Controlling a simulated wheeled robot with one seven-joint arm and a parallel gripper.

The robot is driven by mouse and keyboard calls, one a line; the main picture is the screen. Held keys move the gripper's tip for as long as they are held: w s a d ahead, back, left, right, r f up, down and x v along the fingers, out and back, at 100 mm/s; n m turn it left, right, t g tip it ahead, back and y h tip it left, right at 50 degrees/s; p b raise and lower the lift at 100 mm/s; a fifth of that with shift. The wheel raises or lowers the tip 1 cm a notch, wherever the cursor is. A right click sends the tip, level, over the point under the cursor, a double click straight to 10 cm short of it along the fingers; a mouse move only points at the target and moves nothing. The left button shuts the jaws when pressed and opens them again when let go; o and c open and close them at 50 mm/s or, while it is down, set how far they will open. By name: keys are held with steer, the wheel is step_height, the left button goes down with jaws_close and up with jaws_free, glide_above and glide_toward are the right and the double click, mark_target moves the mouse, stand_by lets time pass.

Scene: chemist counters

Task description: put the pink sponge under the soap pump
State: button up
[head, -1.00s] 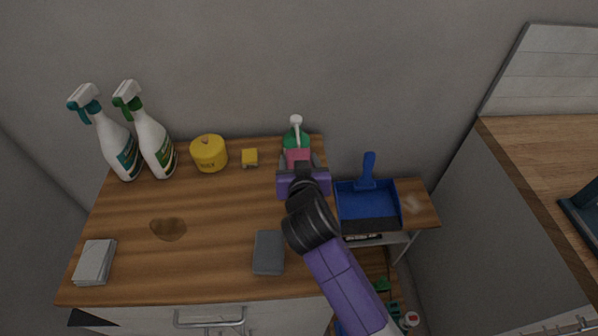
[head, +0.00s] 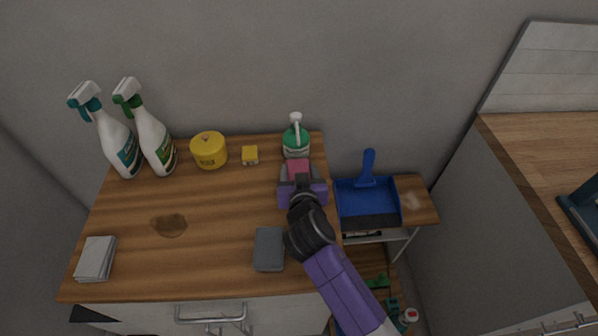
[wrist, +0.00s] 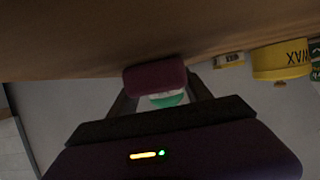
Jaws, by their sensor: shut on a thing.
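The pink sponge (head: 299,168) is between the fingers of my gripper (head: 299,174), which is shut on it. In the wrist view the sponge (wrist: 155,78) shows dark pink between the two fingers, close to the wooden top. The soap pump (head: 296,140), a green and white bottle with a white pump head, stands upright on the counter just behind the sponge. In the wrist view part of the soap pump (wrist: 166,98) shows past the sponge. In the head view a small gap seems to part them.
Two spray bottles (head: 156,145), a yellow tin (head: 208,151) and a small yellow block (head: 250,155) stand along the back. A grey block (head: 269,250) lies near the front, left of my arm. A blue dustpan (head: 368,203) is at right. The counter's middle is mostly clear.

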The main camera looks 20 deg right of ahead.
steer(key=shift+s+f+b, duration=0.2)
steer(key=shift+f+b, duration=0.2)
steer(key=shift+f, duration=0.3)
steer(key=o, duration=1.3)
steer(key=shift+f, duration=0.15)
steer(key=shift+r+p, duration=0.55)
steer(key=shift+p, duration=0.1)
steer(key=shift+s+a, duration=0.15)
steer(key=shift+s, duration=0.05)
steer(key=v, duration=0.7)
steer(key=r+b+v, duration=0.1)
steer(key=v, duration=0.2)
steer(key=shift+s+r, duration=0.1)
steer(key=shift+s, duration=0.1)
steer(key=shift+s+a+r, duration=0.1)
steer(key=shift+s+r, duration=0.15)
steer(key=shift+s, duration=0.05)
